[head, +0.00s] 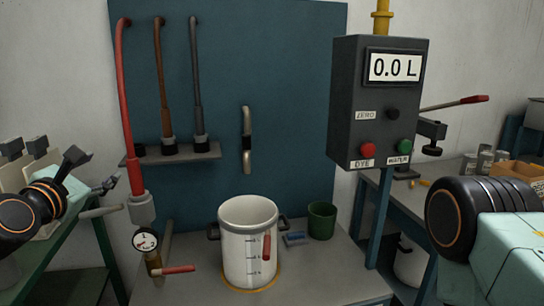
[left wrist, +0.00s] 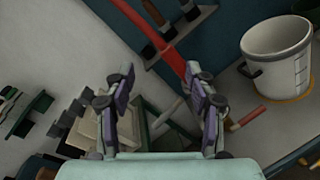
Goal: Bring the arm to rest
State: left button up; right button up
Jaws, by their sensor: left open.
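My left gripper (head: 93,170) is at the left of the head view, beside the red hose and above the green bench. In the left wrist view its two fingers (left wrist: 159,82) stand wide apart with nothing between them. The red hose and wall lie beyond the fingertips. My right arm (head: 490,220) shows at the lower right of the head view; its gripper is out of the frame.
A white graduated pot (head: 249,240) stands on the grey bench (head: 325,278), with a green cup (head: 321,220) behind it. A red hose (head: 128,110) and pressure gauge (head: 145,240) are close to my left gripper. A meter box (head: 375,110) reads 0.0 L.

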pick_arm(q)
jog(key=s+d+f+m+g, duration=0.3)
jog(key=s+f+m, duration=0.1)
jog(key=f+m, duration=0.4)
jog(key=s+d+f+m+g+h, duration=0.1)
jog(key=s+d+f+m+g, duration=0.2)
jog(key=s+f+m, duration=0.5)
jog(key=s+d+f+m+g, duration=0.1)
jog(key=d+f+m+g, duration=0.3)
jog(key=f, duration=0.7)
jog(key=s+f+m+g, duration=0.2)
jog(key=s+f, duration=0.3)
jog(key=s, duration=0.4)
jog(key=s+d+f+m+g, duration=0.1)
jog(key=s+f+m+g, duration=0.1)
jog(key=s+f, duration=0.4)
jog(key=s+d+f+m+g, duration=0.1)
jog(key=s+f+m+g, duration=0.2)
jog(key=s, duration=0.9)
notch_tip(320, 180, down, 4)
jog(key=shift+s+d+r+m+b, duration=0.2)
jog(key=shift+s+r+m+b, duration=0.1)
jog(key=shift+m+b, duration=0.2)
